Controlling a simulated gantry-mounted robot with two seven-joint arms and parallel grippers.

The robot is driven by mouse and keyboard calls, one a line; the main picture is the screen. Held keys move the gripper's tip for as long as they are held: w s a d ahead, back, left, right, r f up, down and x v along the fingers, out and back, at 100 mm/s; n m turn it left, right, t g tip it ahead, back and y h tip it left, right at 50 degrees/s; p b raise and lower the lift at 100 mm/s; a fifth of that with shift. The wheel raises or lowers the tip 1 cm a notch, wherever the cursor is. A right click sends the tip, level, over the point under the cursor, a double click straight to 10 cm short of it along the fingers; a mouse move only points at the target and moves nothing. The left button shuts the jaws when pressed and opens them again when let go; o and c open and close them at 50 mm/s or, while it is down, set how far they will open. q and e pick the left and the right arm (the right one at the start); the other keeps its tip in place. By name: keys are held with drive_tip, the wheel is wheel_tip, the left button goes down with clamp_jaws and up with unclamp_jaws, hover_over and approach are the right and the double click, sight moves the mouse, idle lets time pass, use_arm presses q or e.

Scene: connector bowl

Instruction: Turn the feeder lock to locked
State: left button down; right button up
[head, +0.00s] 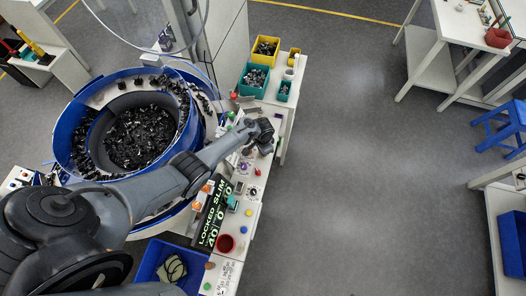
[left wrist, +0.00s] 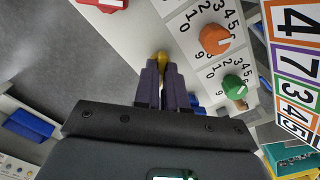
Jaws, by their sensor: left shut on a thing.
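My left gripper (head: 266,146) is over the bench panel beside the blue-rimmed bowl feeder (head: 58,140). In the left wrist view, its fingers (left wrist: 163,75) are shut on a small brass-yellow piece (left wrist: 161,56) on the white panel. Most of that piece is hidden, so I cannot tell its turn angle or whether it is the feeder lock. A black display (head: 213,214) on the bench shows green text including "LOCKED" and "SLIM". My right gripper is not in view.
Beside the fingers are an orange dial (left wrist: 214,39) and a green dial (left wrist: 234,86) with number scales. A red part (left wrist: 106,3) is at the top edge. Number cards (left wrist: 297,60) stand at right. Teal (head: 255,77) and yellow bins (head: 266,48) sit at the bench's far end.

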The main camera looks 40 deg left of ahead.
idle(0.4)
use_arm(q)
drive_tip(key=c, duration=1.2)
unclamp_jaws()
wheel_tip(320, 180, up, 11)
drive_tip(key=p, duration=0.3)
drive_tip(key=shift+s+f, duration=0.1)
